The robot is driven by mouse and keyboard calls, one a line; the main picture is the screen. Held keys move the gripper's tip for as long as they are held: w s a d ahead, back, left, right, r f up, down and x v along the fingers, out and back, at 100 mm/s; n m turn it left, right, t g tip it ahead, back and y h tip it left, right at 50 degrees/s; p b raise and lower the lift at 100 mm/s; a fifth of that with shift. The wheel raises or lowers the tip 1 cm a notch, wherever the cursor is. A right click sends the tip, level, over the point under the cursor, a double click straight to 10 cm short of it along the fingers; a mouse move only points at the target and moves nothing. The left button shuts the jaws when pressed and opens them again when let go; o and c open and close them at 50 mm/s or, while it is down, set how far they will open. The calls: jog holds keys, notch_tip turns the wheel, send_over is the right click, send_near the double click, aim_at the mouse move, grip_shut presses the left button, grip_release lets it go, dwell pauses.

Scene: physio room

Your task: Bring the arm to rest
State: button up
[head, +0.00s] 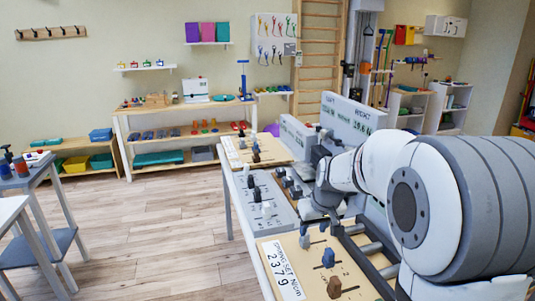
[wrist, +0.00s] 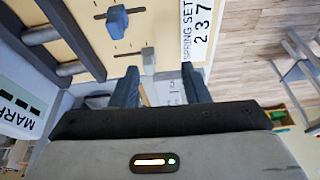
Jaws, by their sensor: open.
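My arm reaches in from the right in the head view, over a long bench of control boards. My gripper (head: 322,216) is above the far end of the near tan board (head: 315,260). In the wrist view my gripper (wrist: 160,90) shows two dark fingers spread apart, with no object held between them. A blue knob on a slot (wrist: 117,21) shows beyond the fingers in the wrist view. Whether the fingers touch anything is unclear.
A grey board (head: 265,205) with several knobs and another tan board (head: 258,150) lie farther along the bench. White display boxes (head: 350,118) stand behind. Wooden floor (head: 165,215) is clear to the left.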

jog(key=s+r+m+g, duration=0.1)
jog(key=s+m, duration=0.1)
jog(key=s, duration=2.3)
jog(key=shift+s+a+r+h+p, duration=0.2)
jog(key=shift+s+r+h+p, duration=0.05)
jog(key=shift+r+h+p, duration=0.2)
dwell(0.6)
